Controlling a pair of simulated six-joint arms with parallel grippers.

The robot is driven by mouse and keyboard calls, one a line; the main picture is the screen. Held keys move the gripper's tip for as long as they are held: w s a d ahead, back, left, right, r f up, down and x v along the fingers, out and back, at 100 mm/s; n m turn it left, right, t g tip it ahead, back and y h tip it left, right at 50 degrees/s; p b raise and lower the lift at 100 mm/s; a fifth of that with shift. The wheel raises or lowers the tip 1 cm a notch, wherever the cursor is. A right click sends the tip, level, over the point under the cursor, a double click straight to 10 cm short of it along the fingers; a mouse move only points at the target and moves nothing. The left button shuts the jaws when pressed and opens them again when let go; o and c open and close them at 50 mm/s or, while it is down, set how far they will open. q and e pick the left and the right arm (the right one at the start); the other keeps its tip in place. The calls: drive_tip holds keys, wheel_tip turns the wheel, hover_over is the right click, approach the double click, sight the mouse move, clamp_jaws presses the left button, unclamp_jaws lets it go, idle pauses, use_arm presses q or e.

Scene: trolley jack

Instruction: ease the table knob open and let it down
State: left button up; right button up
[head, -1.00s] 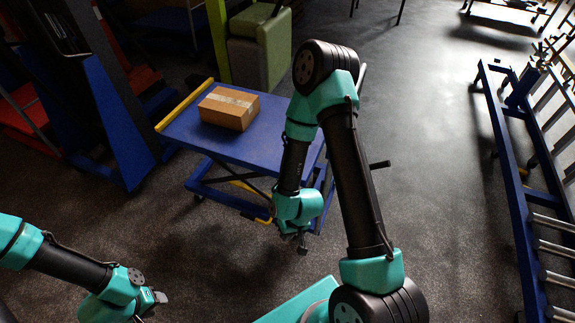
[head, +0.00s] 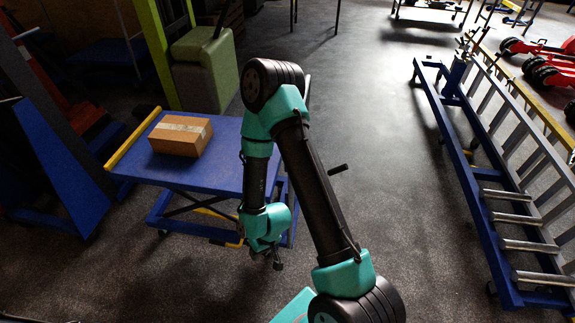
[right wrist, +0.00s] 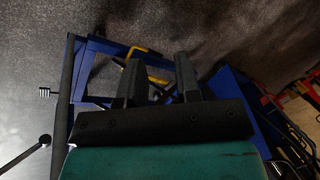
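The blue lift table (head: 215,170) stands left of centre in the head view, with a cardboard box (head: 180,135) on its top. A dark grip on a thin rod (head: 338,169) sticks out at the table's right. In the right wrist view a ribbed black knob (right wrist: 44,92) sits beside a dark upright bar, and a round-ended lever (right wrist: 45,139) shows below it. I cannot tell which is the table knob. My right gripper (head: 277,261) hangs near the table's front right corner. Its two fingers (right wrist: 158,62) are apart and empty. My left gripper is out of view.
A blue wheeled frame with ladder-like rungs (head: 487,205) stands at the right. A blue post (head: 62,165) and a green padded block (head: 205,68) stand left of and behind the table. The grey floor between table and frame is clear.

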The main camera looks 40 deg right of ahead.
drive_tip(key=o, duration=0.6)
drive_tip(key=w+d+n+t, duration=0.1)
drive_tip(key=d, duration=0.2)
drive_tip(key=w+d+r+n+t, duration=0.1)
drive_tip(key=d, duration=0.2)
drive_tip(key=w+d+r+n+t, duration=0.1)
drive_tip(key=d, duration=0.2)
drive_tip(key=shift+w+d+t, duration=0.25)
drive_tip(key=shift+d+t, duration=0.1)
drive_tip(key=shift+t, duration=0.05)
drive_tip(key=shift+o, duration=0.5)
drive_tip(key=d+r+n+t+h, duration=0.1)
drive_tip(key=d+r+n+t, duration=0.2)
drive_tip(key=d, duration=0.6)
drive_tip(key=shift+w, duration=0.3)
drive_tip(key=s+d+r+n+t+h, duration=0.2)
drive_tip(key=s+d+r+n+t, duration=0.1)
drive_tip(key=d, duration=0.5)
drive_tip(key=s+d+r+n+t+h, duration=0.1)
drive_tip(key=s+d+r+n+t, duration=0.1)
drive_tip(key=d+r+n, duration=0.3)
wheel_tip(320, 180, up, 3)
drive_tip(key=s+d, duration=0.1)
drive_tip(key=d, duration=0.1)
drive_tip(key=shift+s+d+t+h, duration=0.4)
drive_tip(key=shift+w, duration=0.1)
drive_tip(key=x, duration=1.7)
drive_tip(key=shift+w, duration=0.15)
drive_tip(key=shift+c, duration=0.2)
drive_tip(key=c, duration=0.9)
